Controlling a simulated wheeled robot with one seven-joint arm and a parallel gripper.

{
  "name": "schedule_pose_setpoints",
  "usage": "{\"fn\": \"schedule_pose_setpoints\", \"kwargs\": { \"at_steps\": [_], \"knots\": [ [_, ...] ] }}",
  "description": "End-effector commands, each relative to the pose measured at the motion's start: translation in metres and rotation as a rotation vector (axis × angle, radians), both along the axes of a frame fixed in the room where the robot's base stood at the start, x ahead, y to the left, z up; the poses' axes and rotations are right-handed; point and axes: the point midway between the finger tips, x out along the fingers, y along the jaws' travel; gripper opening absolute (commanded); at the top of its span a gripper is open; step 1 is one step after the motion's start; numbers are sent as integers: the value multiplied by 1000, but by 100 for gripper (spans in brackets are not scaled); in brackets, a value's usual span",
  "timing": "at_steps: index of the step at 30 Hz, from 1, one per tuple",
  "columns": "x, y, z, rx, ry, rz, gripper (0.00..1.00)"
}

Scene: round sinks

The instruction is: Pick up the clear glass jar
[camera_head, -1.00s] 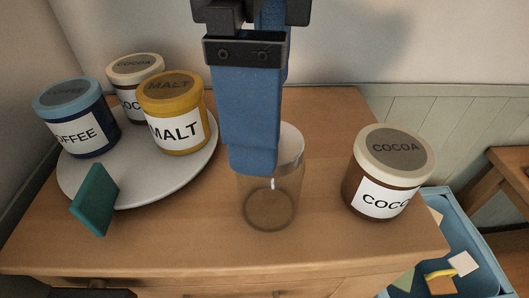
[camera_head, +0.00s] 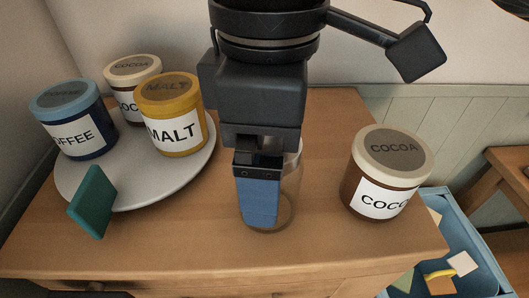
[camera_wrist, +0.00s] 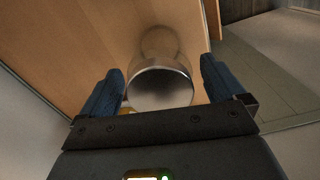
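The clear glass jar (camera_head: 289,205) stands upright on the wooden cabinet top, mostly hidden behind my gripper (camera_head: 260,215) in the head view. My gripper (camera_wrist: 163,80) is open, with one blue finger on each side of the jar. A small gap shows between each finger and the glass. Only one finger shows in the head view.
Another cocoa jar (camera_head: 385,180) stands at right. A blue bin (camera_head: 478,250) stands beyond the cabinet's right edge.

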Motion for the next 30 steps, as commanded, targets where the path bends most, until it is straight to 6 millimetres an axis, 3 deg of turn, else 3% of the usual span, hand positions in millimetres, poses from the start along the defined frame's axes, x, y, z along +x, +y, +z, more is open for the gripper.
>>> {"fn": "schedule_pose_setpoints", "kwargs": {
  "at_steps": [2, 19, 30],
  "knots": [
    [0, 0, 0, 0, 0, 0, 88],
    [0, 0, 0, 0, 0, 0, 34],
    [0, 0, 5, 0, -1, 0, 32]
  ]
}}
